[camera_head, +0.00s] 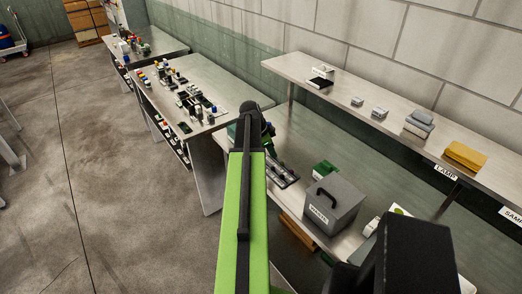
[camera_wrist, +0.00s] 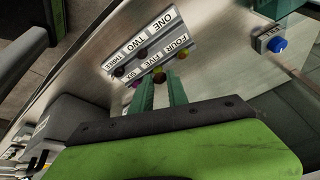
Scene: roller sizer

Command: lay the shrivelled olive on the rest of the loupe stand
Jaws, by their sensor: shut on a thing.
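My gripper (camera_wrist: 160,80) shows in the wrist view as two green fingers. A small dark reddish olive (camera_wrist: 159,77) sits between their tips, and the fingers look shut on it. It hangs in front of the labelled strips; I cannot tell its height above the bench or see whether its skin is shrivelled.
Strips labelled ONE to SIX (camera_wrist: 150,48) lie on the metal bench, with several small round pieces beside them. A blue button (camera_wrist: 277,44) is at the right. A grey waste bin (camera_head: 335,203) stands on the bench, below a wall shelf (camera_head: 345,96) with boxes and a yellow block (camera_head: 466,156).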

